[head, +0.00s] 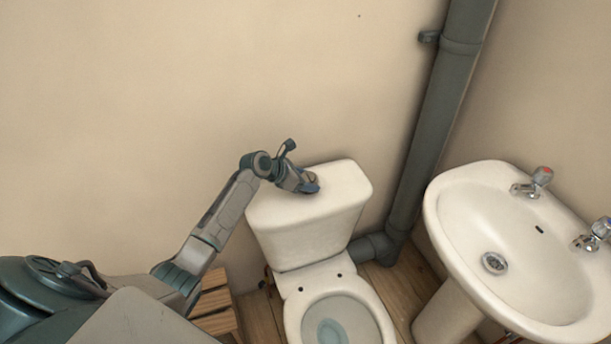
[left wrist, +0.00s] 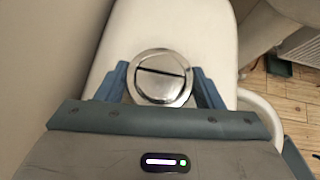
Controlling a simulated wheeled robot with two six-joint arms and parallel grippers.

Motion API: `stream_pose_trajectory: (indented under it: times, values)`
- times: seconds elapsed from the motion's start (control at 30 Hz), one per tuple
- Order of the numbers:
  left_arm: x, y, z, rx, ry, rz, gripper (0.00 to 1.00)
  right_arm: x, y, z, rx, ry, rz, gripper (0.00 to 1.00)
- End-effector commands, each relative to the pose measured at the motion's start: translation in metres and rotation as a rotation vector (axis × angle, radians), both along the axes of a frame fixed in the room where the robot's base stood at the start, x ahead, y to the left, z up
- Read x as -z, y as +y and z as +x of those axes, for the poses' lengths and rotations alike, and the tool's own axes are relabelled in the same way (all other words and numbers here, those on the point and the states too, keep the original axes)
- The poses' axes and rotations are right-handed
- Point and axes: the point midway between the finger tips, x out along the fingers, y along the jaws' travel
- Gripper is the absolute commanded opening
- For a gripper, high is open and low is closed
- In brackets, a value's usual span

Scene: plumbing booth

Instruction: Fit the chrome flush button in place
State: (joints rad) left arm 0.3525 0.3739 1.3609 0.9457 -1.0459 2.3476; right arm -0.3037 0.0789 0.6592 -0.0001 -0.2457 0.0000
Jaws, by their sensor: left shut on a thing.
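The toilet cistern (head: 341,187) stands against the wall, with its white lid facing up. My left gripper (head: 311,187) is over the middle of the lid, pointing down at it. In the left wrist view, the gripper (left wrist: 163,85) is shut on the round chrome flush button (left wrist: 163,66), with one blue finger on each side. The button's split face points at the camera. The lid (left wrist: 203,22) lies behind the button. The button hides the lid opening, so I cannot tell whether it is seated or held just above. My right gripper is not in view.
A grey soil pipe (head: 432,125) runs up the wall to the right. A white washbasin (head: 463,215) with two taps stands further right. A wooden crate (head: 217,304) is at lower left.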

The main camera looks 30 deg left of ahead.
Motion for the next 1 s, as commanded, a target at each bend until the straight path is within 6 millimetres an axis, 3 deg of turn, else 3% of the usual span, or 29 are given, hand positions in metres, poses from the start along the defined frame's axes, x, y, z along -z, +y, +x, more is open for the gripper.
stream_pose_trajectory:
  times: [0.2,1.0]
  values:
    - [0.0110,0.0002,-0.0012,-0.001,0.005,0.000,0.32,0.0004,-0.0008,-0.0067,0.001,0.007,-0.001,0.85]
    - [0.0137,0.0002,-0.0021,-0.001,0.009,-0.001,0.32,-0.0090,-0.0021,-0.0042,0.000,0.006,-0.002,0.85]
